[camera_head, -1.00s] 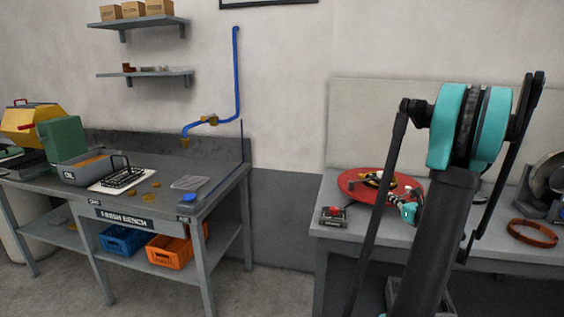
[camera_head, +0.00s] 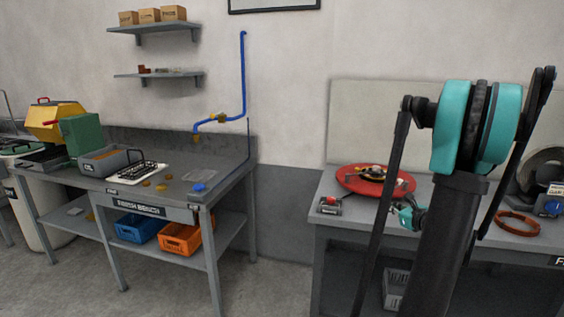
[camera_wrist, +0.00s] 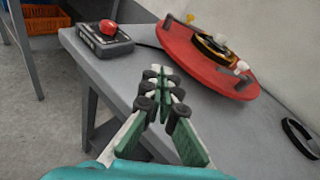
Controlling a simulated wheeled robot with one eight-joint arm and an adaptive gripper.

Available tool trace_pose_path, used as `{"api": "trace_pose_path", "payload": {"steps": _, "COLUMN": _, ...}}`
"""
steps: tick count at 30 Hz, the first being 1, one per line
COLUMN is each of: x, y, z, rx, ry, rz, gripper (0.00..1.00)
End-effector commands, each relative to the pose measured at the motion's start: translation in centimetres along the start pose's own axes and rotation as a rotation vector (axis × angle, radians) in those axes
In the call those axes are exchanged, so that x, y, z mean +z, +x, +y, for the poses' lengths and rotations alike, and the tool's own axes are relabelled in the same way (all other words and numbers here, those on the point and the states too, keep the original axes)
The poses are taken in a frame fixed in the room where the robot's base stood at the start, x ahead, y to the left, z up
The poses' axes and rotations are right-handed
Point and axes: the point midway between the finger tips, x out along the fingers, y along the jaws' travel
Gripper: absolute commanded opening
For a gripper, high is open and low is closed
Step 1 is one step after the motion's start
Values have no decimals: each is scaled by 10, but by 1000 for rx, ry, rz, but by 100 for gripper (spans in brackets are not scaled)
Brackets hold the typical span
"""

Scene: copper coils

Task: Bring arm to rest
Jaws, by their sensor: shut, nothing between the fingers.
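My gripper (camera_wrist: 162,78) is shut and empty in the wrist view, its green and white fingers drawn together over the front edge of the right-hand bench (camera_wrist: 190,95). In the head view my gripper (camera_head: 398,214) is partly hidden behind my dark arm links, by the bench's front edge. A red round turntable (camera_wrist: 205,60) with a dark and yellow piece on it lies beyond the fingers, apart from them. A grey box with a red button (camera_wrist: 105,38) sits on the bench to the left of the fingers.
A copper coil ring (camera_head: 517,223) lies on the bench at right. The finish bench (camera_head: 185,205) stands at left, with blue and orange crates (camera_head: 186,238) below. Open floor (camera_head: 275,285) lies between the benches.

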Motion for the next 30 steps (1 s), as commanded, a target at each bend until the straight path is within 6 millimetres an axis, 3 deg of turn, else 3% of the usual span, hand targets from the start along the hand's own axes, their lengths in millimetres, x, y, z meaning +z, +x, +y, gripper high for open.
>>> {"api": "trace_pose_path", "payload": {"steps": 8, "x": -2, "y": 4, "z": 73, "rx": 141, "ry": -329, "rz": 112, "gripper": 0}}
{"api": "trace_pose_path", "payload": {"steps": 14, "x": -15, "y": -10, "z": 151, "rx": 335, "ry": -740, "rz": 209, "gripper": 0}}
{"api": "trace_pose_path", "payload": {"steps": 18, "x": -36, "y": -41, "z": 216, "rx": 552, "ry": -1158, "rz": 261, "gripper": 0}}
{"api": "trace_pose_path", "payload": {"steps": 21, "x": -55, "y": -70, "z": 251, "rx": 721, "ry": -1460, "rz": 273, "gripper": 0}}
{"api": "trace_pose_path", "payload": {"steps": 25, "x": -80, "y": -111, "z": 281, "rx": 948, "ry": -1838, "rz": 258, "gripper": 0}}
{"api": "trace_pose_path", "payload": {"steps": 30, "x": -105, "y": -154, "z": 294, "rx": 1196, "ry": -2209, "rz": 214, "gripper": 0}}
